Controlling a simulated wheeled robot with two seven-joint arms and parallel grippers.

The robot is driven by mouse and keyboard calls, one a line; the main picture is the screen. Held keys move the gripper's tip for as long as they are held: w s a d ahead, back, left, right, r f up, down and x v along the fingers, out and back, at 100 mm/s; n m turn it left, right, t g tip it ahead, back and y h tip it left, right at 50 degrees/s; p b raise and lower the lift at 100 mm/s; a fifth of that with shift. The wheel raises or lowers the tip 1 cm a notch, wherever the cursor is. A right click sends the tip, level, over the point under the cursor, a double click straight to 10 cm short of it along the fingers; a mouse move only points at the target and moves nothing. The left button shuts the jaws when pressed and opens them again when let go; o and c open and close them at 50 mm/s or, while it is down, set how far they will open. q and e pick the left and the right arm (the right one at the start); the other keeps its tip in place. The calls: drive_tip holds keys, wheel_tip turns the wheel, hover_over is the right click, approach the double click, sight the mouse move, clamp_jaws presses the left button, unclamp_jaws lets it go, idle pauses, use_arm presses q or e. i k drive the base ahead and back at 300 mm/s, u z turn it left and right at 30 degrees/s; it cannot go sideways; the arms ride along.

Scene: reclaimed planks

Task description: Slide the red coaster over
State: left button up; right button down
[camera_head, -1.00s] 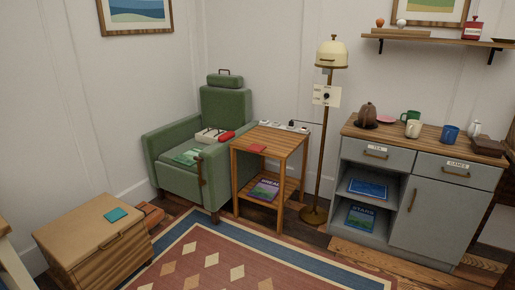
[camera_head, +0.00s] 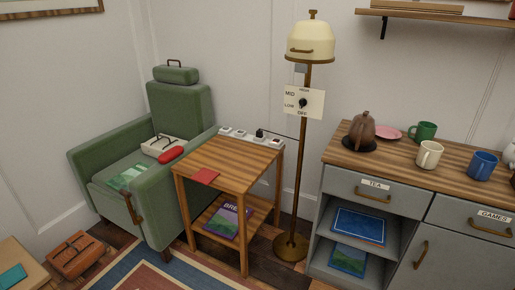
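A green armchair (camera_head: 155,211) stands close to the table's left. A floor lamp (camera_head: 300,180) stands to its right, with a grey cabinet (camera_head: 337,200) beyond. A power strip (camera_head: 257,138) runs behind the tabletop. A rug (camera_head: 150,275) lies in front. The tabletop around the coaster is bare.

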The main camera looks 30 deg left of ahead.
sight(205, 176)
drive_tip(key=u, duration=0.3)
drive_tip(key=i, duration=1.55)
drive_tip(key=u, duration=1.8)
drive_tip(key=i, duration=0.75)
drive_tip(key=u, duration=0.65)
